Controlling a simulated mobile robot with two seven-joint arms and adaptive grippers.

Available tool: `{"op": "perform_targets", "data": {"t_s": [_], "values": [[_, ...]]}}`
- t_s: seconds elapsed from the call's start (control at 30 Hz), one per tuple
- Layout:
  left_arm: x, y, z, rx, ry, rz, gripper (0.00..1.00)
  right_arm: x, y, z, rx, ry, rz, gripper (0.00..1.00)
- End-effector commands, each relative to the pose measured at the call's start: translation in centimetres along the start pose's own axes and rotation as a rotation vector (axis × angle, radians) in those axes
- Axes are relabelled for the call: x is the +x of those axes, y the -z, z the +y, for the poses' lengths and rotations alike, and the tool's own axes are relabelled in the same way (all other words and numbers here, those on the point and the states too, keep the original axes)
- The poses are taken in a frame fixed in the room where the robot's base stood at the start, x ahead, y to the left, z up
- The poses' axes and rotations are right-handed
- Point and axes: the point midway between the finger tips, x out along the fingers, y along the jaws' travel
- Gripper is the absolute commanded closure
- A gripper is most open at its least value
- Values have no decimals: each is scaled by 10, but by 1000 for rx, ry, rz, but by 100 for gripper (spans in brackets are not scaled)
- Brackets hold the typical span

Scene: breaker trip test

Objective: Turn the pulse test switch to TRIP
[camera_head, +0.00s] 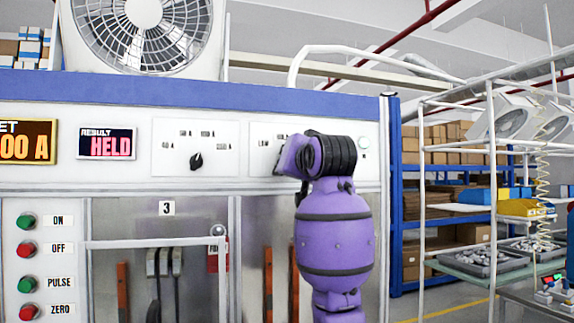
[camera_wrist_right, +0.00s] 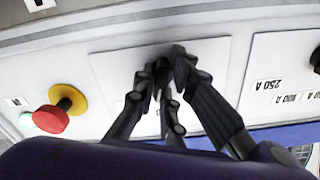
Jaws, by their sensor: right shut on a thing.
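My right gripper (camera_head: 284,160) is at a white switch plate (camera_head: 258,135) on the upper band of the test bench. In the right wrist view my right gripper (camera_wrist_right: 166,75) has its dark fingers closed together against the middle of that plate (camera_wrist_right: 112,65). The plate's labels are mostly covered, so the switch's position cannot be read. The RESULT display (camera_head: 106,144) reads HELD in pink letters. My left gripper is not in view.
A black selector knob (camera_head: 196,161) with ampere labels is on the plate to the left. ON, OFF, PULSE and ZERO buttons (camera_head: 27,251) line the lower left. A red mushroom button (camera_wrist_right: 48,118) with a yellow collar shows beside the plate. A white rail (camera_head: 150,243) crosses below.

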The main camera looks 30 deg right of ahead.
Motion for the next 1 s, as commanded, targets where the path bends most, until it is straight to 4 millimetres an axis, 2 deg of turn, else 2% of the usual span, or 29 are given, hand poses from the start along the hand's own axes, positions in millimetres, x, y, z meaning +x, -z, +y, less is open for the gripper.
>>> {"op": "perform_targets", "data": {"t_s": [0.2, 0.43, 0.6, 0.87, 0.97, 1.0], "values": [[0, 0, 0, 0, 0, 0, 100, 0, -1, -1, 165, 2, -1, 100], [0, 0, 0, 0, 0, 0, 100, 0, -1, -1, 175, 1, -1, 100], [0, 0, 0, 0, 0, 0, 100, 0, -1, -2, 329, 3, -3, 100], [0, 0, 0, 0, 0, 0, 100, 0, -1, -1, 353, 2, -2, 100], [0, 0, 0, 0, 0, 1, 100, 0, -1, -2, 450, 5, -3, 100], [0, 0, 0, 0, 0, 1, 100, 0, -1, -1, 450, 1, -1, 86]]}}
